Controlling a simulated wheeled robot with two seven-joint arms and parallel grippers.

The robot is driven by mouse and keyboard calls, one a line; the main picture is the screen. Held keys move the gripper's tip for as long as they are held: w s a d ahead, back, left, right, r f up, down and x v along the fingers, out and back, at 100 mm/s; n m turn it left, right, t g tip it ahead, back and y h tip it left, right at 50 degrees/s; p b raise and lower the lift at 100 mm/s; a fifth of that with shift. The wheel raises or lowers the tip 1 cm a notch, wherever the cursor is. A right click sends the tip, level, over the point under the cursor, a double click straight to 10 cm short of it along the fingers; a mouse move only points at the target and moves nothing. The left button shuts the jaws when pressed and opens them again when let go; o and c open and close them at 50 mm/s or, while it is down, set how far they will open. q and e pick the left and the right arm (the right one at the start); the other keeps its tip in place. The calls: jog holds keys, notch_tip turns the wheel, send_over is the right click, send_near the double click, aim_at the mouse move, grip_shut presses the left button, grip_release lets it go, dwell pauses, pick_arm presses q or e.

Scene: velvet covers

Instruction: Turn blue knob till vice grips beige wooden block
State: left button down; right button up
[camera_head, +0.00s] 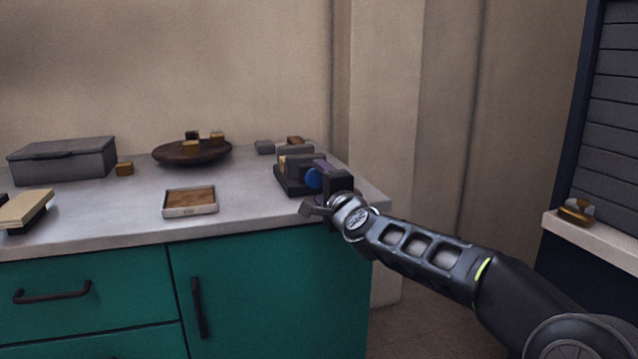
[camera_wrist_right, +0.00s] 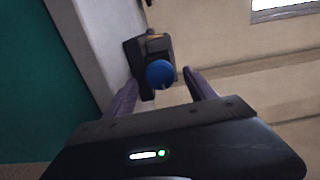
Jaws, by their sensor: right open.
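The blue knob (camera_head: 313,179) is on the front of the dark vice (camera_head: 288,180), near the right end of the grey counter. A beige block (camera_head: 283,163) shows partly at the vice's left side; the vice body hides most of it, and I cannot tell whether it is gripped. My right gripper (camera_head: 322,190) is at the knob's near right side. In the right wrist view the blue knob (camera_wrist_right: 160,74) lies ahead, between the two spread fingers of the open, empty gripper (camera_wrist_right: 160,92). I cannot tell whether a finger touches it. My left gripper is out of view.
A shallow tray (camera_head: 190,212) lies on the counter's front part. A beige-topped block (camera_head: 26,208) is at far left. The counter's right edge is close to the vice.

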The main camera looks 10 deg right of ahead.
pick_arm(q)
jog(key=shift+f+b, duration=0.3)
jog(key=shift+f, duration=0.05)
pick_arm(e)
jog(key=s, duration=0.6)
jog(key=shift+d, duration=0.2)
pick_arm(q)
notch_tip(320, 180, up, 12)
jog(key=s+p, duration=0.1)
jog(key=p, duration=1)
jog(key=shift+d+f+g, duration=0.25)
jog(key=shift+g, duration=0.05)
pick_arm(e)
jog(key=n, duration=1.8)
jog(key=shift+a+f, duration=0.1)
jog(key=shift+f, duration=0.05)
jog(key=shift+w, duration=0.15)
